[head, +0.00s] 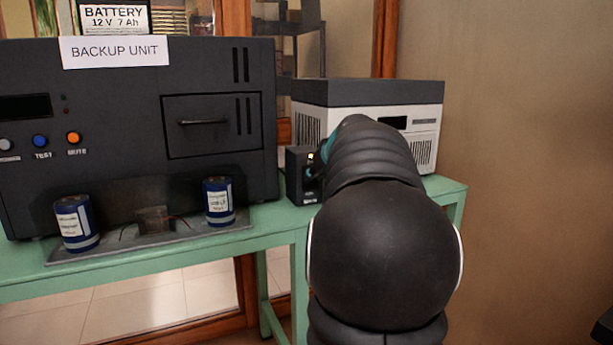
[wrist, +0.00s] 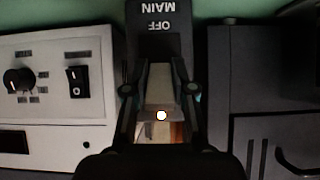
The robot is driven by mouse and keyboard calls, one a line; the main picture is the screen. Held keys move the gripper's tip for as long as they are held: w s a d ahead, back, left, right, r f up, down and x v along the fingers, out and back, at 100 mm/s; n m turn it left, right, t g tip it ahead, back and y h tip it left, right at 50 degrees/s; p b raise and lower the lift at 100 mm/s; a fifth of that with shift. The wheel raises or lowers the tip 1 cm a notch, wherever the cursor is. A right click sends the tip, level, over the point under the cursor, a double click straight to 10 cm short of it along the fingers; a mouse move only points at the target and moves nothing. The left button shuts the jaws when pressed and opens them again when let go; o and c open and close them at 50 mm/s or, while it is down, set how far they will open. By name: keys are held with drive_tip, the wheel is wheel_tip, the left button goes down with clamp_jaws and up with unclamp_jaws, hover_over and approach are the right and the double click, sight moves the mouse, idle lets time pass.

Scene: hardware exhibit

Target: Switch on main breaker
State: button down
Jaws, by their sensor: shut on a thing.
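The main breaker is a small dark box (head: 303,176) on the green table in the head view, with a small yellow light on its front. In the wrist view its dark face (wrist: 160,40) shows upside down, with the words MAIN and OFF. My gripper (wrist: 163,80) is in front of this face, its two fingers closed on a pale grey piece that looks like the breaker lever (wrist: 162,90). A bright white dot shows just below, on a greyish bar. In the head view my arm hides most of the gripper and the lever.
A large dark backup unit (head: 130,120) stands left of the breaker. A white and dark unit (head: 425,140) stands behind right; in the wrist view its panel (wrist: 60,110) has a knob and rocker switch.

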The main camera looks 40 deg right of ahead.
drive_tip(key=shift+r, duration=0.1)
idle(0.5)
drive_tip(key=c, duration=1)
unclamp_jaws()
drive_tip(key=shift+o, duration=0.2)
drive_tip(key=v, duration=1.2)
drive_tip(key=shift+w+r, duration=0.1)
